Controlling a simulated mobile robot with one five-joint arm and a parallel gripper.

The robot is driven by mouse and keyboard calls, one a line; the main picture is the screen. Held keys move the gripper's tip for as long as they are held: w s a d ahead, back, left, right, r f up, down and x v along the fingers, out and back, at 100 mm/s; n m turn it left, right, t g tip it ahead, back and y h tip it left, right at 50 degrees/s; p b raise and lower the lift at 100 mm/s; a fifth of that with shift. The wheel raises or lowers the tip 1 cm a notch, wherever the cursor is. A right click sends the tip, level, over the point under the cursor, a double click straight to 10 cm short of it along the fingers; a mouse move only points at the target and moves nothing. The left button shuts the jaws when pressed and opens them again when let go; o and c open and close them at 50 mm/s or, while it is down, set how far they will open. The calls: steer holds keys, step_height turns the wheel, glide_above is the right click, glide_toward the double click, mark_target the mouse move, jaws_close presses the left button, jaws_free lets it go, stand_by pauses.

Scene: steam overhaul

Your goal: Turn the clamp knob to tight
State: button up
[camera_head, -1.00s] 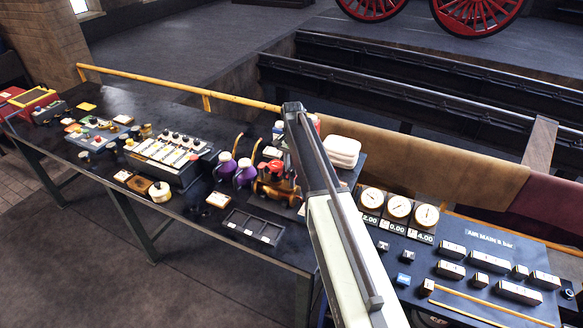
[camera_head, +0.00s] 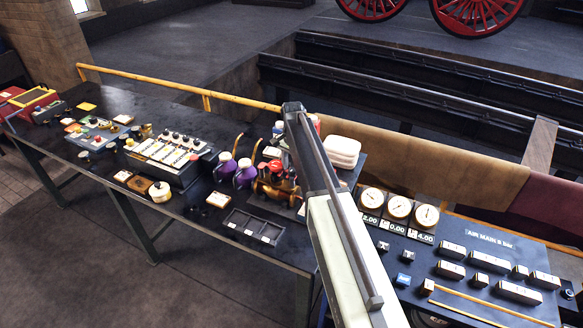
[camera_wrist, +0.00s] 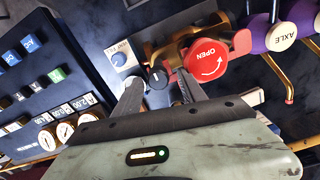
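In the wrist view a round black knob (camera_wrist: 157,77) with a pale pointer line shows between the fingertips of my gripper (camera_wrist: 158,80). The fingers are apart, one on each side of the knob, with a gap visible at least on the right. I cannot tell how near they are in depth. I cannot read a label for this knob. A white plate with a blue dial (camera_wrist: 119,58) lies just left of it; its lettering is too small to read surely. In the head view my arm hides the gripper and the black knob.
A red handwheel marked OPEN (camera_wrist: 207,62) on a brass valve is close to the right finger. Purple bottles, one marked AXLE (camera_wrist: 281,37), stand farther right. A dark panel with gauges (camera_head: 398,207) and buttons lies on the other side.

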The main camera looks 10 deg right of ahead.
mark_target(292, 169)
step_height(292, 169, up, 8)
steer(key=p, duration=0.8)
steer(key=shift+f, duration=0.1)
steer(key=shift+s+f+b, duration=0.2)
steer(key=shift+b, duration=0.1)
steer(key=s+f+n+b, duration=0.4)
steer(key=s+f+b, duration=0.4)
steer(key=s, duration=0.6)
steer(key=s+f+n+b, duration=0.5)
steer(key=s+f+b, duration=0.4)
steer(key=s, duration=0.5)
steer(key=shift+s+a+f, duration=0.15)
steer(key=shift+a+f, duration=0.1)
